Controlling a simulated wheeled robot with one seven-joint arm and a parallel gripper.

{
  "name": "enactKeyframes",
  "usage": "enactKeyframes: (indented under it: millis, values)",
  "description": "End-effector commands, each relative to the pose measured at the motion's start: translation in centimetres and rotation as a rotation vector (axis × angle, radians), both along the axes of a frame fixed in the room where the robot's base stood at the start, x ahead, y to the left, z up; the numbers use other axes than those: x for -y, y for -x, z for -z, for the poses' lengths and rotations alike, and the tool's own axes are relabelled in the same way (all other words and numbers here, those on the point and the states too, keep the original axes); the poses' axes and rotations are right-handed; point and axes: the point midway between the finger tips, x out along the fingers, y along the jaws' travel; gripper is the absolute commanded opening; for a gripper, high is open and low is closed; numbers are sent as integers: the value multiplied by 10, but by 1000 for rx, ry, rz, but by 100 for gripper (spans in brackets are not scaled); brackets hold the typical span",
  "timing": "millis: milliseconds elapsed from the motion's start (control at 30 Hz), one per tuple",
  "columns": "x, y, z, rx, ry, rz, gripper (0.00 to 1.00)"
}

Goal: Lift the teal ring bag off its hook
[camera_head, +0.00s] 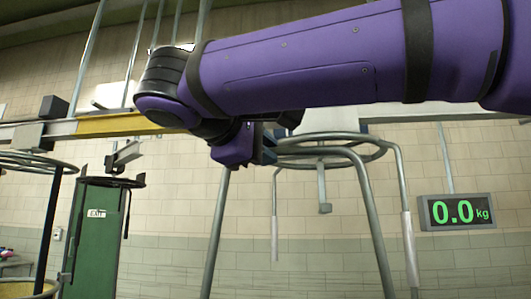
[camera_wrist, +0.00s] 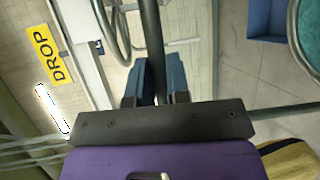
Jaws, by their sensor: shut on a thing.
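My gripper (camera_wrist: 154,80) has blue fingers shut on a dark grey metal tube (camera_wrist: 151,35) in the wrist view. In the head view my gripper (camera_head: 266,146) is beside a grey metal ring frame (camera_head: 372,154) with bent tube legs, and my wrist hides part of it. I cannot tell whether the held tube belongs to a bag. A teal surface (camera_wrist: 311,30) with a grey curved rim shows at the upper right of the wrist view, apart from my fingers. No teal bag is clear in the head view. A hook-like bracket (camera_head: 123,156) hangs below the beam.
A scale display (camera_head: 456,212) reads 0.0 kg. A beam with a yellow section (camera_head: 105,125) crosses behind my arm. Ring frames stand at the left, near a green exit door (camera_head: 96,240). The wrist view shows a yellow DROP sign (camera_wrist: 48,55) and a blue bin (camera_wrist: 268,20).

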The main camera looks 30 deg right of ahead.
Motion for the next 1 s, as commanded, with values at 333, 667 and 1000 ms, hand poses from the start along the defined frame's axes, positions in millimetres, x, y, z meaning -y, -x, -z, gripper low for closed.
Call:
enactKeyframes:
  millis: [333,667,1000]
  values:
    - [-13,19,-1,1,1,-1,0]
    - [-24,36,0,0,1,0,0]
    - [-36,54,0,0,1,1,0]
